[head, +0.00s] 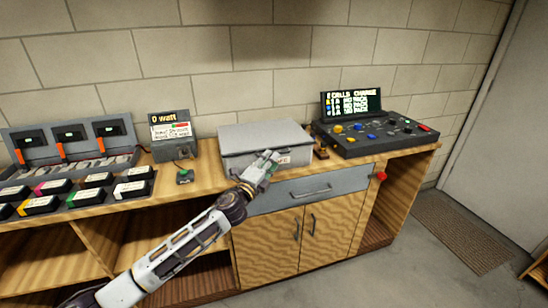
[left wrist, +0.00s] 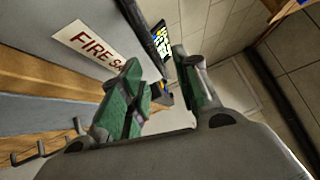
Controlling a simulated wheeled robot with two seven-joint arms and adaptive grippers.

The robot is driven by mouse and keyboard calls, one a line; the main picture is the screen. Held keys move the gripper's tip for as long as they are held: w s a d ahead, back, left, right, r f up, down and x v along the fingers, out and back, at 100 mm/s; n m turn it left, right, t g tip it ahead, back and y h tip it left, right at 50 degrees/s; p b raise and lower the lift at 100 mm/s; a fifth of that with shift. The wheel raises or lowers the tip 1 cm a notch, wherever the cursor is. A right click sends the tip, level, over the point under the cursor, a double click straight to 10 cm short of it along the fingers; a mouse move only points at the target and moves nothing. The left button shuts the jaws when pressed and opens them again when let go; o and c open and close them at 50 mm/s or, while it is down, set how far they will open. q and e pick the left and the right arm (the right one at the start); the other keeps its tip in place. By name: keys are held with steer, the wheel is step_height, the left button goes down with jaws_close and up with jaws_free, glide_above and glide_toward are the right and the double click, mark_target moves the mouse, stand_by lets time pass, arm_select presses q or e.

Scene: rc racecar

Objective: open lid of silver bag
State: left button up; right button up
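The silver bag (head: 262,133) is a light grey box-shaped case on the wooden counter, and its lid looks closed. Its front carries a small label with red print. In the left wrist view the grey front surface (left wrist: 40,55) shows a label reading "FIRE SA…" (left wrist: 88,45). My left gripper (head: 272,164) is in front of the bag's right front side, and hides part of its front. In the left wrist view its two green-padded fingers (left wrist: 164,90) stand apart with nothing visible between them. I cannot tell whether a finger touches the bag. My right gripper is not in view.
A black control panel with a screen (head: 375,130) stands right of the bag. A "0 watt" meter (head: 172,135) and a charger rack with several batteries (head: 75,150) stand left. A drawer (head: 310,190) and cupboard doors (head: 270,243) are below.

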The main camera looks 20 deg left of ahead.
arm_select(q)
steer(key=shift+x, duration=1.6)
jaws_close()
